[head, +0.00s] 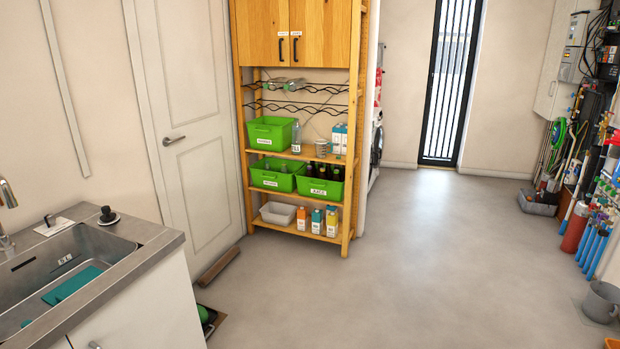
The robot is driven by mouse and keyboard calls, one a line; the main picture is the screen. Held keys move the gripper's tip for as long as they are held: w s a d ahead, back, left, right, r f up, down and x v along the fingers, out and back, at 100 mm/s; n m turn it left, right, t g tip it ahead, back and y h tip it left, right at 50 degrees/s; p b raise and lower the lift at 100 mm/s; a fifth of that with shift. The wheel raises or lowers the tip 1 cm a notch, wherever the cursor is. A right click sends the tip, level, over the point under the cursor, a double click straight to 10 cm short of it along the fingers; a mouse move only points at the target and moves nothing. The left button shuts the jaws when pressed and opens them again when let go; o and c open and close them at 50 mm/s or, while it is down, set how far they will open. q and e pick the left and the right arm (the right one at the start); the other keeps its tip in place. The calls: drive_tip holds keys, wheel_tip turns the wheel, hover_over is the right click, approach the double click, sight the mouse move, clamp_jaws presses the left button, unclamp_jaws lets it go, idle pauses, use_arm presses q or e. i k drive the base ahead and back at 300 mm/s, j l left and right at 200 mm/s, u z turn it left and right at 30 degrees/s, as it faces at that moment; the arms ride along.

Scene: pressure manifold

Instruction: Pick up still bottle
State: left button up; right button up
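A clear upright bottle (296,136) with a small white label stands on the upper open shelf of a wooden shelving unit (241,130). It stands just right of a green crate (270,133); the label's text is too small to read surely. More clear bottles (296,84) lie on the wire rack above. Dark bottles (333,172) stand in a lower green crate (320,188). I cannot tell for certain which is the still bottle. Neither of my grippers is in view.
A sink counter (150,250) stands at the front left, beside a closed white door (190,130). Cartons (316,220) and a white tub (278,213) fill the bottom shelf. The grey floor is open before the shelves. Hoses and a grey bucket (601,301) line the right.

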sight(296, 128)
drive_tip(key=i, duration=2)
